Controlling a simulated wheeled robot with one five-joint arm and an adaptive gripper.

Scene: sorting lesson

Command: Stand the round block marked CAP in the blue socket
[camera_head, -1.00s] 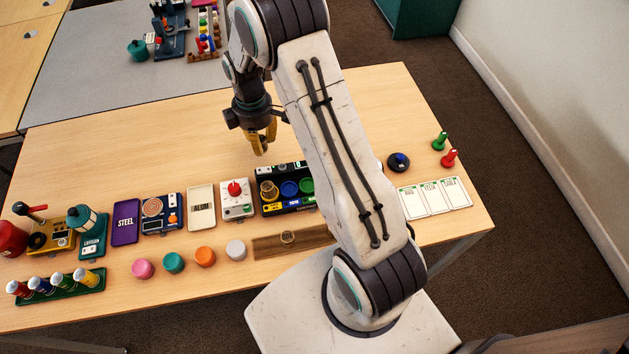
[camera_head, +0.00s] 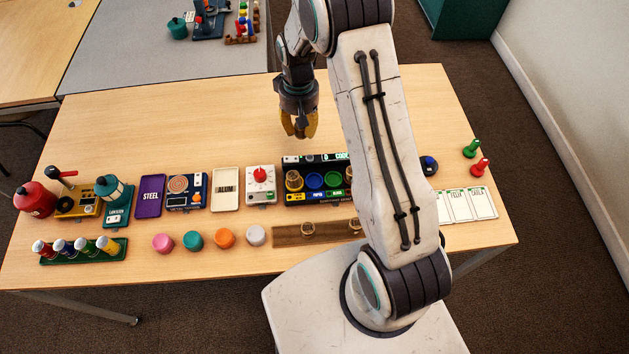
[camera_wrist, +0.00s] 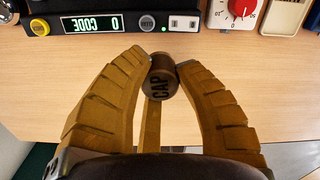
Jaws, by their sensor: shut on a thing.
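My gripper (camera_head: 300,134) hangs over the table, beyond the black code device. In the wrist view my gripper (camera_wrist: 160,64) has its yellow fingers shut on the brown round block marked CAP (camera_wrist: 160,86). The block is held clear of the device, and its marked end faces the camera. The blue socket (camera_head: 314,181) is empty, in the middle of the device's visible sockets. To its left a round wooden block (camera_head: 294,179) stands in the yellow socket; to its right is a green socket (camera_head: 333,180). My arm hides the device's right end.
A wooden holder (camera_head: 281,231) with round blocks lies in front of the device (camera_head: 320,199). A timer with a red knob (camera_head: 261,175) stands close left. Coloured round pieces line the front. The table (camera_head: 190,115) behind the device is clear.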

